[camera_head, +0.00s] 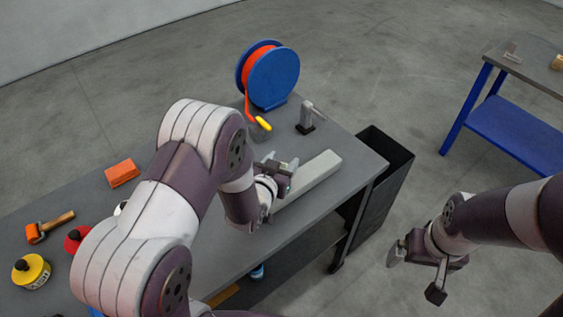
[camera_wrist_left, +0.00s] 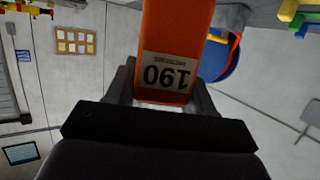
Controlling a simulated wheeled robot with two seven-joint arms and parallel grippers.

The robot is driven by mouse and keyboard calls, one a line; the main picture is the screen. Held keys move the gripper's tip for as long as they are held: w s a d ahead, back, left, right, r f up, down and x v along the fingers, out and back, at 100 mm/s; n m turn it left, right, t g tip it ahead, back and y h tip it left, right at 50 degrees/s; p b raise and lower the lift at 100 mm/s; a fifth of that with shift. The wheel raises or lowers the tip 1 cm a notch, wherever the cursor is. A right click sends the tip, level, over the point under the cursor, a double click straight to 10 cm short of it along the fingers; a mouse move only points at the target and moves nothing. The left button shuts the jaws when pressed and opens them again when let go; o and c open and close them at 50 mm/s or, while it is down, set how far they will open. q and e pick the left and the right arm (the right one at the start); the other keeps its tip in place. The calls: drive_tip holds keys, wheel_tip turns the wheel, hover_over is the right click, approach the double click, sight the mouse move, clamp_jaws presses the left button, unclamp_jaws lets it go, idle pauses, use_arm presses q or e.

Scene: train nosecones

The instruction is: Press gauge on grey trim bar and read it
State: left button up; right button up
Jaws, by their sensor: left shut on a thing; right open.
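The grey trim bar (camera_head: 312,178) lies on the dark workbench near its right end. My left gripper (camera_head: 281,167) is at the bar's left side; my arm covers part of the bar. In the left wrist view my left gripper (camera_wrist_left: 160,92) is shut on an orange body with a pale label (camera_wrist_left: 168,75), which I take to be the gauge. The label's large digits appear upside down. In the head view this body is mostly hidden, and I cannot tell whether it touches the bar. My right gripper (camera_head: 417,273) is open and empty, off the bench over the floor.
A blue reel (camera_head: 272,77) with orange hose stands at the bench's back, near a small grey tool (camera_head: 306,118) on a black base. An orange block (camera_head: 122,173), a roller (camera_head: 50,227) and a yellow tin (camera_head: 31,271) lie left. A black bin (camera_head: 385,165) adjoins the right end.

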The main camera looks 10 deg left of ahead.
use_arm(q)
drive_tip(key=shift+f+b, duration=0.55)
drive_tip(key=shift+f, duration=0.05)
idle(1.3)
wheel_tip(320, 180, up, 7)
drive_tip(key=p, duration=0.5)
drive_tip(key=shift+r+p, duration=0.15)
drive_tip(key=shift+p, duration=0.2)
idle(1.0)
